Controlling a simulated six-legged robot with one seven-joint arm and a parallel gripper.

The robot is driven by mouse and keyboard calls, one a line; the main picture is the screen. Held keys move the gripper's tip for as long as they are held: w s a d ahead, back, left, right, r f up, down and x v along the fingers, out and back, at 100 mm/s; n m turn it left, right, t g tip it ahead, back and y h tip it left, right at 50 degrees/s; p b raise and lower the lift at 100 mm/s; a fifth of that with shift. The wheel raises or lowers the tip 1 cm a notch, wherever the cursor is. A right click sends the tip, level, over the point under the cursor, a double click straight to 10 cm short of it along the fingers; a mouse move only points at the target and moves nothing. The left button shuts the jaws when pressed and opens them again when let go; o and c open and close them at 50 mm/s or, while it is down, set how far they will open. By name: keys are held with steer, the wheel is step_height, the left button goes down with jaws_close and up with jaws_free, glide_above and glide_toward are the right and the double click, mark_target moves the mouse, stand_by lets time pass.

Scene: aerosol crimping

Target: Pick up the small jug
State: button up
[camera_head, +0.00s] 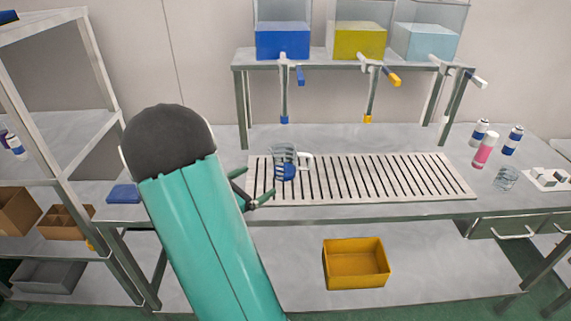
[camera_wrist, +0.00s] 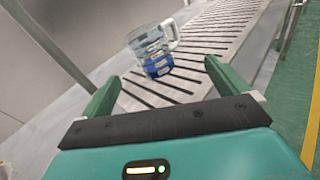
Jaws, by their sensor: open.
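The small jug (camera_head: 284,162) is clear with a white handle on its right and blue liquid in its bottom. It stands upright at the left end of the slotted grate on the bench. In the wrist view the jug (camera_wrist: 153,50) is ahead of my gripper (camera_wrist: 160,78), between the lines of its two fingers and apart from them. My gripper (camera_head: 247,189) is open and empty, just left of and in front of the jug in the head view. My arm hides part of the bench there.
The slotted grate (camera_head: 365,178) is otherwise clear. Blue, yellow and pale-blue tanks (camera_head: 360,42) with taps stand on a raised shelf behind. Spray cans (camera_head: 484,152) and a clear beaker (camera_head: 506,179) stand at right. A yellow bin (camera_head: 356,264) sits below; a shelf rack (camera_head: 60,110) is at left.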

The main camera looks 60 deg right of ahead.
mark_target(278, 168)
steer(key=shift+w+d+f+n+t+h, duration=0.1)
steer(key=shift+d+f+n+t+h, duration=0.35)
steer(key=shift+d+f+n, duration=0.6)
steer(key=shift+d+f+t, duration=0.1)
steer(key=shift+d+t, duration=0.15)
steer(key=shift+d, duration=0.15)
steer(key=x, duration=0.8)
steer(key=shift+w+x, duration=0.2)
steer(key=shift+x, duration=2.45)
steer(key=shift+c, duration=0.5)
steer(key=c, duration=1.1)
